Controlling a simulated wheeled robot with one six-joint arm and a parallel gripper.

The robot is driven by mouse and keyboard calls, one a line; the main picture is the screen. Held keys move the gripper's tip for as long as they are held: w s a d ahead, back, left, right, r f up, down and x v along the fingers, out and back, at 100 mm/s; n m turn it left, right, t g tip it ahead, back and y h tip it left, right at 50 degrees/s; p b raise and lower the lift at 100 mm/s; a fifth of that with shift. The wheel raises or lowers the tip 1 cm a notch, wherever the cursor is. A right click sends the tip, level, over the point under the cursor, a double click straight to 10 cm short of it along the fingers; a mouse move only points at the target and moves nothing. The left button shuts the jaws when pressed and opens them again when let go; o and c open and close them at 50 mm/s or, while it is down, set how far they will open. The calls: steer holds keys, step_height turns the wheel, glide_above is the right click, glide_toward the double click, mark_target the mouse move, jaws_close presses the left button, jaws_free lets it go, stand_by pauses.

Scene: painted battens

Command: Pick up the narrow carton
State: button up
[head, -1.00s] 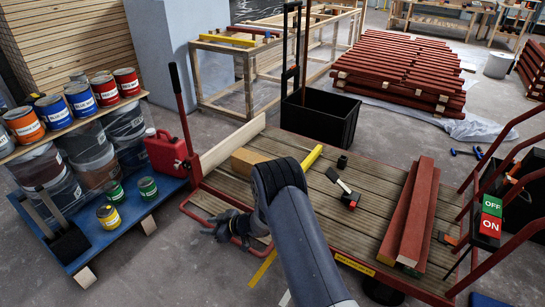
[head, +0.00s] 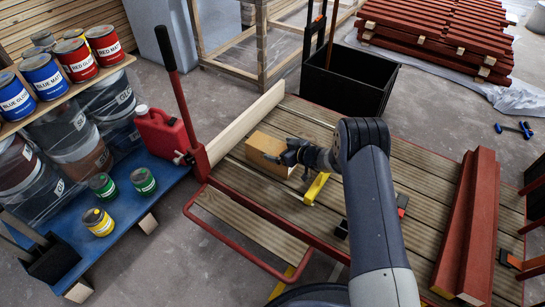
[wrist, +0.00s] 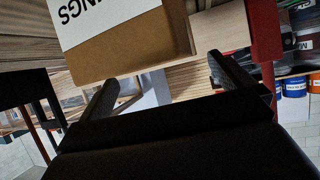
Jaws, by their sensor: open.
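The narrow carton (head: 262,146) is a small brown box lying on the wooden deck of the red-framed cart (head: 246,222), against a pale upright board. In the wrist view the carton (wrist: 135,48) shows a brown face and a white label with partly visible black letters. My gripper (head: 288,157) is at the carton's right end in the head view and hides part of it. In the wrist view my gripper (wrist: 162,72) is open, with its two dark fingers apart and the carton just beyond their tips. I cannot tell whether they touch it.
A pale board (head: 244,122) stands along the cart's left edge, beside a red upright handle (head: 178,90). A yellow tool (head: 316,188) lies right of the carton. Red battens (head: 467,225) lie at the deck's right. A black crate (head: 350,82) stands behind. Paint tins fill the left.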

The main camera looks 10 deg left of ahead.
steer(key=shift+b+x, duration=0.35)
steer(key=shift+x, duration=1.1)
